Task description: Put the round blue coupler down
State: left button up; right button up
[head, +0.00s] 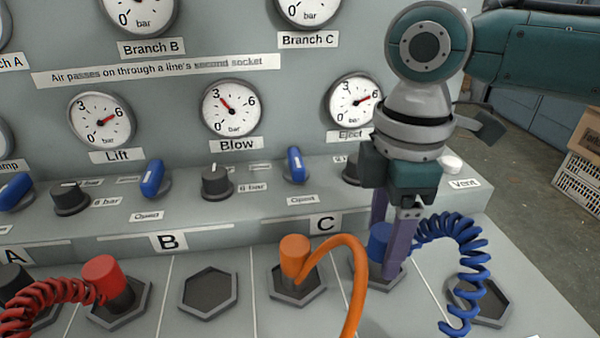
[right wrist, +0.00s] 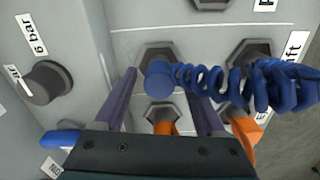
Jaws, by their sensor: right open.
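The round blue coupler (head: 380,242) stands upright at the hexagonal socket (head: 372,281) just right of the orange coupler, under the C label. How deep it sits is hidden by a finger. Its coiled blue hose (head: 462,250) runs off to the right. My right gripper (head: 391,250) points down over it, open, with its purple fingers on either side. In the right wrist view the blue coupler (right wrist: 159,82) lies between the open fingers (right wrist: 160,84), with a gap visible on both sides. My left gripper is not in view.
An orange coupler (head: 294,258) with its hose stands close on the left, and a red coupler (head: 103,278) further left. An empty hexagonal socket (head: 209,291) lies between them. Another socket (head: 490,306) is partly behind the blue hose. Knobs and blue levers (head: 295,166) line the ledge behind.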

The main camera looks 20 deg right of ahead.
aim_at(385, 232)
notch_tip(385, 232, up, 12)
jog(key=p, duration=0.2)
jog(key=shift+f, duration=0.25)
jog(key=shift+p, duration=0.3)
